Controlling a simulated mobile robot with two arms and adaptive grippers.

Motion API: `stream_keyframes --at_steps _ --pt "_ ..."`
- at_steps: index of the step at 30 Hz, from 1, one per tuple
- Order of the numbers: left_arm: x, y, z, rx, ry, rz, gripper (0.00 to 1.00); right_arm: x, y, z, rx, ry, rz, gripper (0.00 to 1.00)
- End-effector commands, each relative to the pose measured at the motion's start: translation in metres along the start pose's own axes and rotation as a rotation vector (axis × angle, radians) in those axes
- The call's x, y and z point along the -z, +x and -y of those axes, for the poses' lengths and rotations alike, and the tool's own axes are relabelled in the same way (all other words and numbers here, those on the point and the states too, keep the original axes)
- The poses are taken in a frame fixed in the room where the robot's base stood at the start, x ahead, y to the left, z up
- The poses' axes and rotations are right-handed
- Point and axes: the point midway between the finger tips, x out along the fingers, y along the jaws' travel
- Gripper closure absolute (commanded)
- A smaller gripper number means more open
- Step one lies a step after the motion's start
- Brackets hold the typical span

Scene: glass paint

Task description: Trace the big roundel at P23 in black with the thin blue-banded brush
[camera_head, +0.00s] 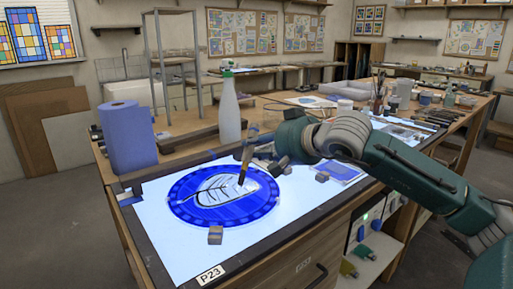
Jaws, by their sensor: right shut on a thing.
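The big roundel (183,203) lies on the lit white panel of the table marked P23 (211,274). It has a blue rim and a pale centre with dark lines like a leaf. My right gripper (252,149) is above its upper right part, shut on a thin brush (245,165). The brush is held steeply, its dark tip at or just above the pale centre; contact cannot be told. Its band is too small to make out. My left gripper is not in view.
A blue paper roll (129,138) and a white bottle (229,110) stand behind the panel. Small blocks (215,235) sit around the roundel. A blue-patterned piece (342,172) lies right of it, beneath my right arm. Jars and brushes (378,98) crowd the far right.

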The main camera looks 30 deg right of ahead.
Motion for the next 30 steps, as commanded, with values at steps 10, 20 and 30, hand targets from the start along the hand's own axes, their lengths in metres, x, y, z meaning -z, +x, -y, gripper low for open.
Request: stream_keyframes --at_steps 10,20,30 --pt "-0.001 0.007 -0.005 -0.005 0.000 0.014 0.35 -0.004 -0.003 -0.011 -0.002 -0.002 0.000 1.00" --pt "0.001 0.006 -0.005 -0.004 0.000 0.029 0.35 -0.003 -0.008 -0.016 -0.003 -0.002 0.002 1.00" --pt "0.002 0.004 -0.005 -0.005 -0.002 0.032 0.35 -0.003 -0.009 -0.016 -0.003 -0.001 0.004 1.00"
